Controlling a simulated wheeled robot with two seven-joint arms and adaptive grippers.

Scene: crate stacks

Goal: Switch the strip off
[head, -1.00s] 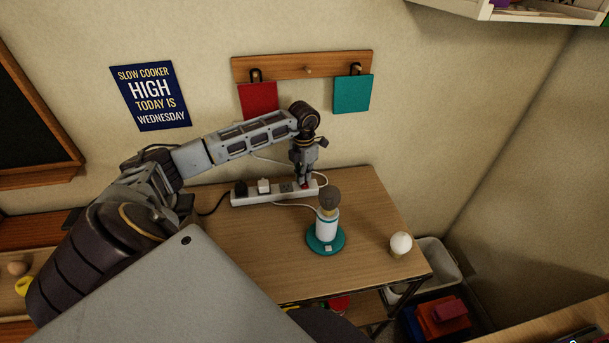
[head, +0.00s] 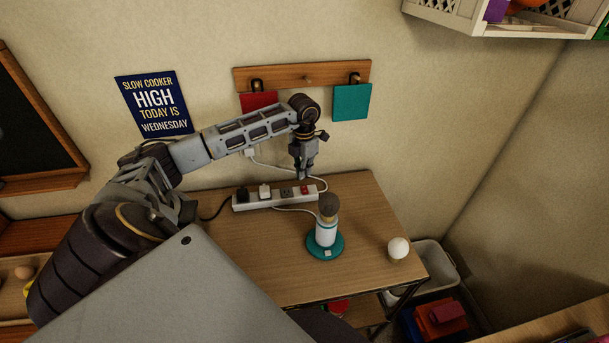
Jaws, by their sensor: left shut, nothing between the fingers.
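The white power strip (head: 254,206) lies along the back of the wooden table. A dark plug (head: 242,194) and a white plug (head: 265,191) sit in its left part. Its red switch (head: 305,189) is at the right end; whether it is on or off is too small to tell. My left gripper (head: 303,176) points down just above the switch end, shut and empty, with a small gap visible between it and the strip. My right gripper is not in view.
A lamp with a teal base (head: 325,246) and a dark bulb stands in front of the strip. A white bulb (head: 398,248) rests at the right of the table (head: 260,262). Red and teal (head: 351,102) panels hang from a wall rack (head: 290,75) behind my arm.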

